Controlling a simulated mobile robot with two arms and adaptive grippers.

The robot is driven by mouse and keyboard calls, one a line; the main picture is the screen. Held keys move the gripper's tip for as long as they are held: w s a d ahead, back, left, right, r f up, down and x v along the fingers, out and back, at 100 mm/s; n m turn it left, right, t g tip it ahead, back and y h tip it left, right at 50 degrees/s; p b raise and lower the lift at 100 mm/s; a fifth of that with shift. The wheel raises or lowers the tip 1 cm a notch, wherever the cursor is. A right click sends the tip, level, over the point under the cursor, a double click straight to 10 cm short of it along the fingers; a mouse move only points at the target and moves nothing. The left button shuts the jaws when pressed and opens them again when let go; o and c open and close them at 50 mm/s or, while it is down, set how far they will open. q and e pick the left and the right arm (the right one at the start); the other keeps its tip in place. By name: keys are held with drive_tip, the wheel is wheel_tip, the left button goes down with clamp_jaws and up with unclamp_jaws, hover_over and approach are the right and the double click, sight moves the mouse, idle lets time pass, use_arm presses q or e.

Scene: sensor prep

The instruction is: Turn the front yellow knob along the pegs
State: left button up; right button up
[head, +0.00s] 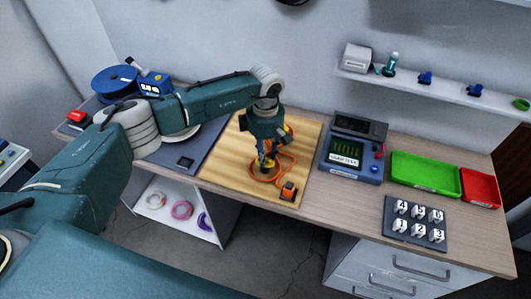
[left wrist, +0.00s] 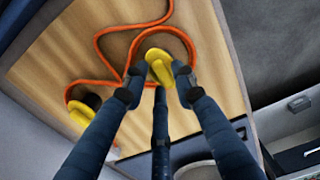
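A wooden board (head: 225,172) on the bench carries an orange cable (head: 285,170) laid in a loop. My left gripper (head: 264,165) points down over the board. In the left wrist view a yellow knob (left wrist: 158,66) sits between the tips of my left gripper (left wrist: 160,76), with a fingertip close on either side. I cannot tell whether both tips press on it. A second yellow knob (left wrist: 78,113) lies farther left in that view, next to the cable (left wrist: 105,75). The pegs are not clear. My right gripper is not in view.
An orange and black block (head: 289,190) stands at the board's front edge. A blue spool (head: 113,84) stands back left.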

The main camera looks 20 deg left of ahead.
use_arm(q)
clamp_jaws()
drive_tip(key=n+b, duration=0.3)
drive_tip(key=shift+f, duration=0.15)
drive_tip(key=n+b, duration=0.3)
drive_tip(key=n, duration=0.1)
drive_tip(key=shift+a+n, duration=0.15)
drive_tip(key=shift+n, duration=0.25)
drive_tip(key=n+b, duration=0.3)
drive_tip(key=n, duration=0.2)
drive_tip(key=shift+s, duration=0.1)
drive_tip(key=n, duration=0.1)
drive_tip(key=n+b, duration=0.1)
drive_tip(key=n, duration=0.1)
drive_tip(key=n+b, duration=0.1)
drive_tip(key=n, duration=0.1)
drive_tip(key=shift+s+a+r, duration=0.1)
drive_tip(key=shift+r, duration=0.15)
